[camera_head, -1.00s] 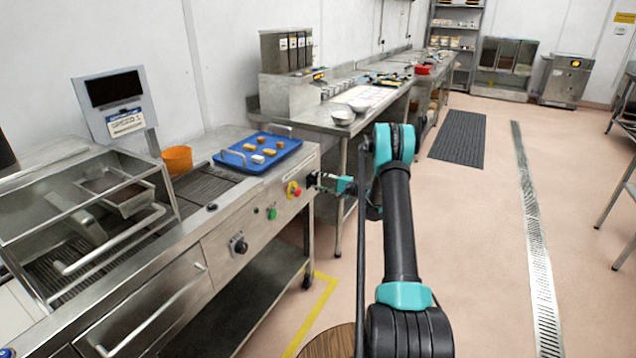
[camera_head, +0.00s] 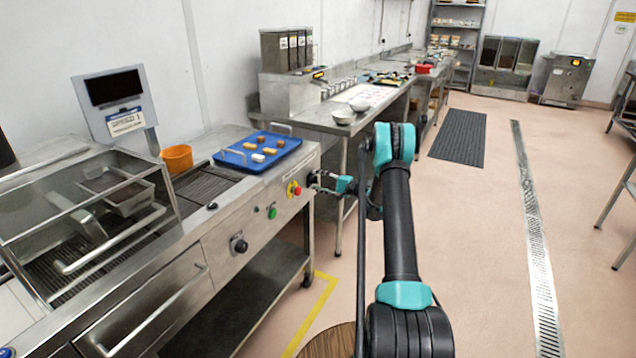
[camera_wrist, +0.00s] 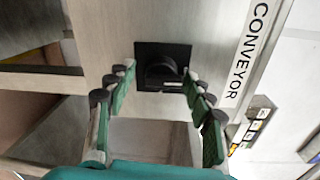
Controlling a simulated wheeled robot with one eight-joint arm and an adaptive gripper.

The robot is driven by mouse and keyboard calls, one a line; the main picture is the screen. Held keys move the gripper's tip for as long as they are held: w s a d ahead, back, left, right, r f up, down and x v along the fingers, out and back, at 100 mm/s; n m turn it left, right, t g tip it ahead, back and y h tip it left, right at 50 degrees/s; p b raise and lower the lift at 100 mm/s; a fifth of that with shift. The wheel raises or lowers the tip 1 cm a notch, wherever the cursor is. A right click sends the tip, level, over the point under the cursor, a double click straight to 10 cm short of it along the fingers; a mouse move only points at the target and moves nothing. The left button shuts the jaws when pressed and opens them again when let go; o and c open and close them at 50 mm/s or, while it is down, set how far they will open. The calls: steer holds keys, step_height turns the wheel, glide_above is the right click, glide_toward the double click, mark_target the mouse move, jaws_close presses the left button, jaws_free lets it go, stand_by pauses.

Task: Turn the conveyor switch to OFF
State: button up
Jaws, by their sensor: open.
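The conveyor switch (camera_wrist: 162,66) is a dark round knob on a black square plate, on the steel front panel in the wrist view. A short white mark shows near the knob's lower right edge. The word CONVEYOR (camera_wrist: 247,55) stands on a white label to the right. My gripper (camera_wrist: 160,78) is open, with one finger on each side of the knob. I cannot tell whether the fingertips touch it. In the head view my gripper (camera_head: 320,182) is at the right end of the machine's front panel and largely hides the switch. The switch's set position is not readable.
A red button on a yellow plate (camera_head: 294,190), a green button (camera_head: 272,213) and a black knob (camera_head: 239,245) sit left along the same panel. A blue tray (camera_head: 258,152) with several small pieces lies above. A steel table (camera_head: 338,128) stands behind; open floor lies right.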

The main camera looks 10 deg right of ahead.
steer(key=v, duration=1.2)
steer(key=s+a+r+n+g+h, duration=0.25)
steer(key=s+a+r, duration=0.3)
steer(key=s, duration=0.45)
steer(key=s+a+r+n+g+h, duration=0.2)
steer(key=s+a+r+h, duration=0.3)
steer(key=s, duration=0.5)
steer(key=s+d+f+n+h, duration=0.1)
steer(key=s+h, duration=0.1)
steer(key=s, duration=0.7)
steer(key=s+d+f+n+g+h, duration=0.1)
steer(key=s+d+f+n+h, duration=0.1)
steer(key=s, duration=0.8)
steer(key=s+d+f+n+h, duration=0.1)
steer(key=s+h, duration=0.1)
steer(key=s, duration=0.7)
steer(key=shift+s+d+f+n, duration=0.2)
steer(key=shift+d+f+n, duration=0.05)
steer(key=shift+f+n, duration=0.1)
